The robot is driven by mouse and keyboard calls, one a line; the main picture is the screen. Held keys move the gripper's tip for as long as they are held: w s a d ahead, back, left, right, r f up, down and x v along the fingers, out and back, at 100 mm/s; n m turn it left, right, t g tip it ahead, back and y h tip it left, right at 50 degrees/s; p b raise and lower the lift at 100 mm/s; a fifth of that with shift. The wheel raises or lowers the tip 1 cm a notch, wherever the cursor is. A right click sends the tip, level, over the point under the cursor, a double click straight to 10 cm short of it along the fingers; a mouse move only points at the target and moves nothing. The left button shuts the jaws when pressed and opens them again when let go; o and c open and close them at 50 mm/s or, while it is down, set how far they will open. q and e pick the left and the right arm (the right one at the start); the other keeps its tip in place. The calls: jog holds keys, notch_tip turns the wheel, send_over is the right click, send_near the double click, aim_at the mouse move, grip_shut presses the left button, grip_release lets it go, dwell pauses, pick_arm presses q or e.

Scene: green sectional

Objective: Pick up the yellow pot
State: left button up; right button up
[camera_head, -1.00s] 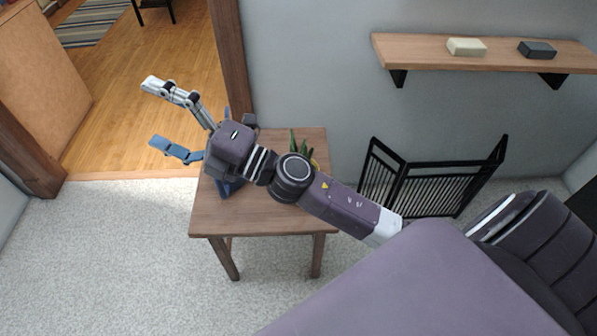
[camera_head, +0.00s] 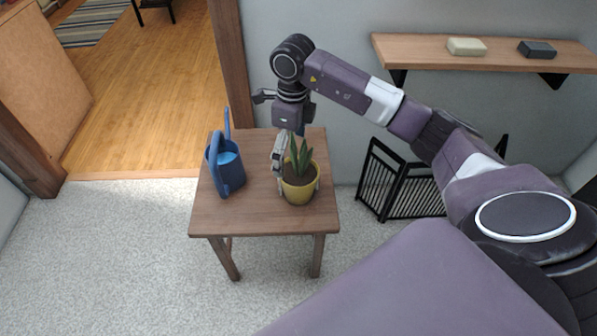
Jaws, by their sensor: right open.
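The yellow pot (camera_head: 299,193) holds a green spiky plant and stands upright on the right part of a small wooden table (camera_head: 245,217). My right gripper (camera_head: 293,176) points down at the pot from behind and above. It is open, with one finger along the pot's left side and the plant's leaves beside it. The other finger is largely hidden by the plant and pot. I cannot tell whether the fingers touch the pot. My left gripper does not show.
A blue watering can (camera_head: 226,168) stands on the table's left part, close to the gripper. A wooden wall shelf (camera_head: 490,54) carries a cream block (camera_head: 467,47) and a dark block (camera_head: 537,49). A black folding gate (camera_head: 405,185) stands right of the table.

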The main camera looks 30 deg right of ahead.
aim_at(298, 167)
jog(key=shift+s+d+h, duration=0.1)
jog(key=shift+d+h, duration=0.2)
jog(key=shift+d, duration=0.4)
jog(key=shift+d+f, duration=0.1)
jog(key=shift+f, duration=0.2)
jog(key=f, duration=0.7)
jog(key=shift+s+d+b, duration=0.15)
jog(key=shift+d+b, duration=0.2)
jog(key=shift+d, duration=0.05)
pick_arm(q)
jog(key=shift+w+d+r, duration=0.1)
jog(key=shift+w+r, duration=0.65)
pick_arm(e)
jog(key=shift+c, duration=0.4)
jog(key=c, duration=2)
jog(key=shift+r, duration=0.15)
jog(key=shift+c, duration=0.2)
